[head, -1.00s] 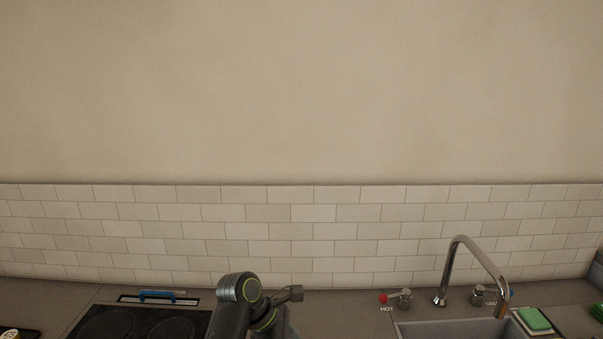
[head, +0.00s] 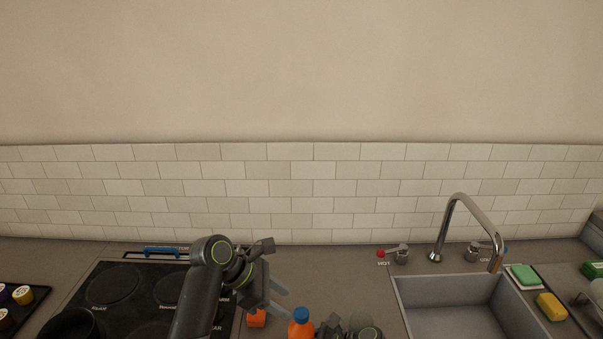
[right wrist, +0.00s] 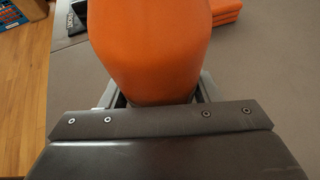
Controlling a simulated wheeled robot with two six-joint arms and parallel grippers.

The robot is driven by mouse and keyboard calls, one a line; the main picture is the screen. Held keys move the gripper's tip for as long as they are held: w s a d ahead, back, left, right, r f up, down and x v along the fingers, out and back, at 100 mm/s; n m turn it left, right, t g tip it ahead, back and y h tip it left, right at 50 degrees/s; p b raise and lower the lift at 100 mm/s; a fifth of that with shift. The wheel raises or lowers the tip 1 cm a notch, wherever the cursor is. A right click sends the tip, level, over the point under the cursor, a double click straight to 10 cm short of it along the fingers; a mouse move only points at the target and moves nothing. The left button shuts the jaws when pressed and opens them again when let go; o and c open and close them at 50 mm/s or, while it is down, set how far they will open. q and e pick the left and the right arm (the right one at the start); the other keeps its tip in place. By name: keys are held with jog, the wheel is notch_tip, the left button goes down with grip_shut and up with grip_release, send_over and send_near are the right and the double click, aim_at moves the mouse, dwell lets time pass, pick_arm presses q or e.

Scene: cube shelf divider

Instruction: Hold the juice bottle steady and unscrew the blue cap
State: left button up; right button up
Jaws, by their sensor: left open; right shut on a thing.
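The orange juice bottle (head: 301,329) stands upright on the counter at the bottom of the head view, its lower part cut off by the frame. Its blue cap (head: 301,314) is on top. My left gripper (head: 281,298) is open and empty, just up and left of the cap, apart from it. My right gripper (head: 324,328) is at the bottle's right side, only partly in view. In the right wrist view the orange bottle body (right wrist: 150,45) fills the space between the jaws of my right gripper (right wrist: 155,95), which is shut on it. The cap is outside that view.
A small orange object (head: 256,319) lies left of the bottle. The black cooktop (head: 140,300) is at the left, with a dark pot (head: 68,325). The sink (head: 455,305) with its faucet (head: 468,205) is at the right, beside a green sponge (head: 524,274) and a yellow sponge (head: 551,306).

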aim_at(296, 314)
pick_arm(q)
jog(key=shift+n+t+h, duration=0.4)
jog(key=shift+n+h, duration=0.2)
jog(key=shift+h, duration=0.2)
jog(key=shift+d+f, duration=0.8)
jog(key=shift+f, duration=0.35)
jog(key=shift+d+f, duration=0.75)
jog(key=shift+f, duration=0.35)
